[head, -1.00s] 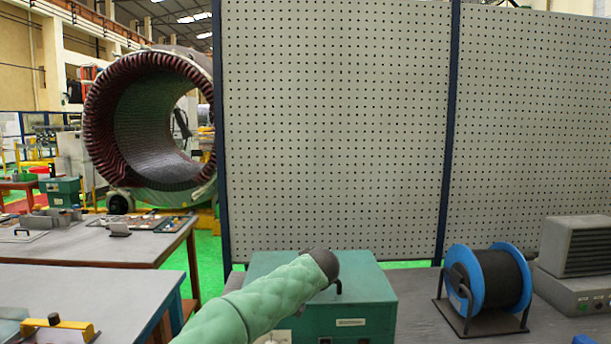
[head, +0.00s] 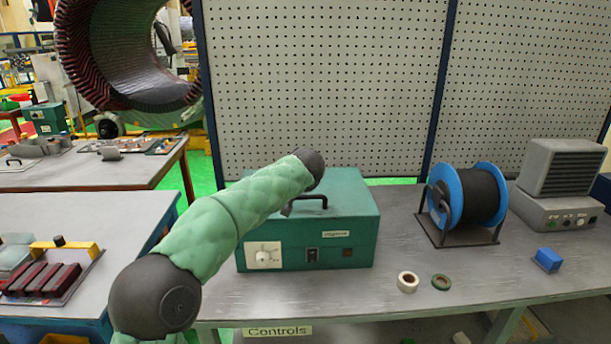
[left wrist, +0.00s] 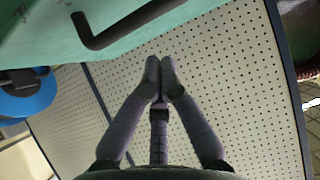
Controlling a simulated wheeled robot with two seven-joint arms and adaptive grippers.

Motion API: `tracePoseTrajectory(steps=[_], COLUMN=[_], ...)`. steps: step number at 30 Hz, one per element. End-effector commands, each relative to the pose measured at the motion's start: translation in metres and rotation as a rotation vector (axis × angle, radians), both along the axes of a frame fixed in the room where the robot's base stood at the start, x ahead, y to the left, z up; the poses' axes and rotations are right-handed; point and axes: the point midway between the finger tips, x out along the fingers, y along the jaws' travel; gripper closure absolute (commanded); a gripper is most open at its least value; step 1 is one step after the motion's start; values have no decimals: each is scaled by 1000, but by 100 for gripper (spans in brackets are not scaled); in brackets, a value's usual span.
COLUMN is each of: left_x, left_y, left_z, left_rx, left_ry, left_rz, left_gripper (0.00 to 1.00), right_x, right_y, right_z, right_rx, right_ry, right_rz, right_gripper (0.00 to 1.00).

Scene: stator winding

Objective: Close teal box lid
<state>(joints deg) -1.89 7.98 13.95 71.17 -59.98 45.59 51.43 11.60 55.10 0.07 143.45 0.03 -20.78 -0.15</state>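The teal box (head: 345,225) stands on the grey bench in the head view, with a dial and switches on its front. Its top, the lid (head: 350,190), looks flat, and I see no gap under it; my arm covers its left part. A black handle (head: 322,197) stands on the lid; in the left wrist view the handle (left wrist: 125,25) shows near the upper edge, against the teal surface. My left gripper (left wrist: 160,75) has its fingertips together, with nothing seen between them, apart from the handle. In the head view the gripper is hidden. My right gripper is out of view.
A pegboard panel (head: 320,80) stands behind the bench. A blue cable reel (head: 445,195), two tape rolls (head: 408,281), a small blue block (head: 547,259) and a grey vented unit (head: 560,170) are to the right. Bench space in front of the reel is mostly clear.

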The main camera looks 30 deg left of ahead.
Motion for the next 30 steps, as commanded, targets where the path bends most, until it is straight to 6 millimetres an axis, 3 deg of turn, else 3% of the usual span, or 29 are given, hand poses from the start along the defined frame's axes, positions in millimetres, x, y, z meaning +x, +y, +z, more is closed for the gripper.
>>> tracePoseTrajectory(steps=[15, 30], left_x=[-68, -80], left_y=[-42, -50], left_z=[-14, -16], left_rx=[1, 0], left_ry=[1, 0], left_rz=[-3, -2], left_gripper=[100, 100], right_x=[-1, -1], right_y=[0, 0], right_z=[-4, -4], right_rx=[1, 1], right_ry=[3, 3], right_rz=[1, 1], right_gripper=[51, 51])
